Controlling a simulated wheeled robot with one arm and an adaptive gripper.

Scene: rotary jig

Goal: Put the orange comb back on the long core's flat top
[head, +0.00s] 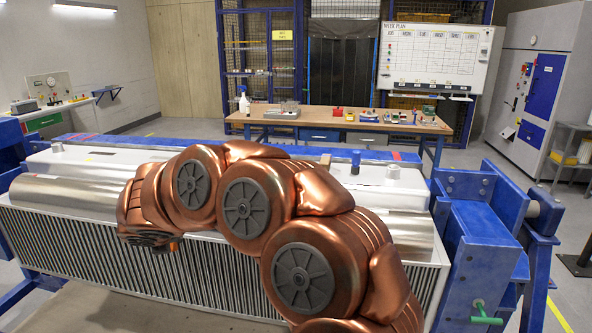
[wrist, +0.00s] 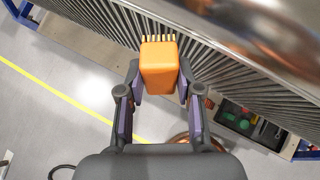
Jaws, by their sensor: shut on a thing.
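The orange comb (wrist: 159,68) is in my gripper (wrist: 159,88), shown in the wrist view. The two fingers are shut on its block-shaped body from both sides, and its short teeth point away from me toward the finned face. The long core (head: 215,271) spans the head view, with a finned front and a silver rounded tank along its top. In the wrist view its fins (wrist: 105,25) run behind the comb; I cannot tell whether the teeth touch them. In the head view my copper arm hides the middle of the core, and only a sliver of orange shows below my wrist.
A blue clamp frame (head: 485,240) stands at the core's right end. A green handle (head: 485,314) sticks out low on it. A wooden workbench (head: 340,121) with small items stands behind. Grey floor with a yellow line (wrist: 60,96) lies in front of the core.

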